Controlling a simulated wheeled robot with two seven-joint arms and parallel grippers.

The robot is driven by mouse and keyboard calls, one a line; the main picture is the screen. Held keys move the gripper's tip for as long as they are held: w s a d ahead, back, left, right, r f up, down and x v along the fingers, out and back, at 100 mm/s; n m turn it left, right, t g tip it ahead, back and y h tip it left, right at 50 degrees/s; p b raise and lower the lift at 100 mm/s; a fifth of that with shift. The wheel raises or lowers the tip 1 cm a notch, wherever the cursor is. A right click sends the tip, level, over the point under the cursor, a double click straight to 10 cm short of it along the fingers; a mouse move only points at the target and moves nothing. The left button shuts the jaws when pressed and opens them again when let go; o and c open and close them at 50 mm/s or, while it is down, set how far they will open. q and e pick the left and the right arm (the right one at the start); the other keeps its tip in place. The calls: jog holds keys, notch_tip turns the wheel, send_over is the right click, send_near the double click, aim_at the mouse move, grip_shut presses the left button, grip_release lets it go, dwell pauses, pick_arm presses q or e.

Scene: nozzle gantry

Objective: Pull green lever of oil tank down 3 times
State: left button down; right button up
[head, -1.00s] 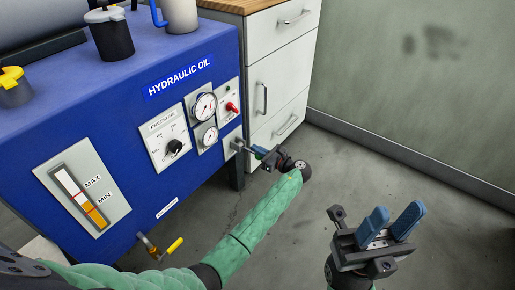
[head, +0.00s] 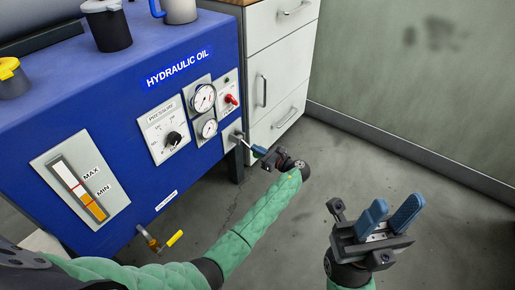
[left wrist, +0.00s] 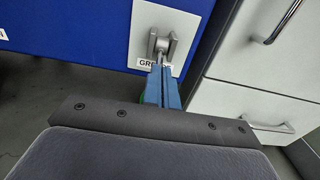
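The blue oil tank (head: 110,110), labelled "HYDRAULIC OIL", fills the left of the head view. A small plate (head: 230,138) at its right front edge carries the lever. The lever's metal pivot (left wrist: 160,46) shows in the left wrist view, and its rod slopes down from the plate. My left gripper (head: 259,152) is closed around the lever's end. Its blue fingers (left wrist: 161,88) lie close together in the left wrist view and hide most of the handle; a bit of green (left wrist: 143,98) shows beside them. My right gripper (head: 390,215) is open and empty above the floor.
A white drawer cabinet (head: 280,75) stands just right of the tank, close to my left gripper. A red switch (head: 231,99) and gauges (head: 204,98) sit above the lever. A yellow-handled valve (head: 174,238) sticks out below the tank. The floor at right is clear.

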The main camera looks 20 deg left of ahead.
pick_arm(q)
jog(key=p+v, duration=0.4)
jog(key=v, duration=0.6)
dwell(0.9)
jog(key=shift+f, duration=0.1)
dwell(0.4)
